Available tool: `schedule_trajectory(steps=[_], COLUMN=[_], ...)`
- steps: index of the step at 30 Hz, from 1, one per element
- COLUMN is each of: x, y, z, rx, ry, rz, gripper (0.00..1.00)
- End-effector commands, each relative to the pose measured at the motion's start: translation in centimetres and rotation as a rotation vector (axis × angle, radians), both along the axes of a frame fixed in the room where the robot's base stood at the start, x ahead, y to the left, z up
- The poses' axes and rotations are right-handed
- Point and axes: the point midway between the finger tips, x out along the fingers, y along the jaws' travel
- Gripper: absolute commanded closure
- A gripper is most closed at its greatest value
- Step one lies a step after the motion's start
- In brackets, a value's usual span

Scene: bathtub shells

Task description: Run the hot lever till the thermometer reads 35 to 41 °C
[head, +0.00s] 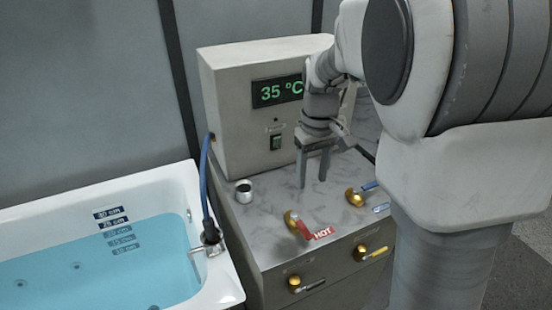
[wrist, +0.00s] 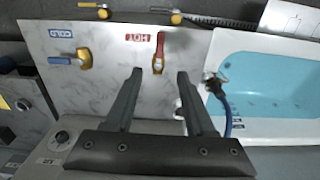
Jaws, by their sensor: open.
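The thermometer display (head: 281,92) on the grey box reads 35 °C in green digits. The hot lever (head: 304,228) is red on a brass valve, beside a red HOT label (head: 320,234) on the marbled counter. The hot lever also shows in the wrist view (wrist: 160,48), beyond my fingertips. My gripper (head: 313,184) is open and empty, pointing down above the counter, behind the hot lever and apart from it. In the wrist view, my gripper (wrist: 160,75) has its two fingers spread, with the lever's valve showing between and past the tips.
A cold lever (head: 362,193) with a blue handle stands at the right of the counter. Two more valves (head: 302,284) are on the cabinet front. The tub (head: 190,180) with blue water stands at left, with a blue hose (head: 205,175). A small metal knob (head: 243,191) stands at the counter's left.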

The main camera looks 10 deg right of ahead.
Motion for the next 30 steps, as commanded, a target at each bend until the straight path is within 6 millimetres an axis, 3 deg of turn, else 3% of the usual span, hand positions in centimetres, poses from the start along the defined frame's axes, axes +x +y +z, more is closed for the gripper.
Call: schedule_trajectory(steps=[8, 24, 30], x=[0.4, 0.3, 0.4], y=[0.0, -0.1, -0.1], z=[-2.4, -13.9, -16.8], rx=[-0.009, -0.010, -0.009], ry=[0.014, 0.015, 0.014], rz=[0.009, 0.008, 0.007], gripper=[0.45, 0.45, 0.45])
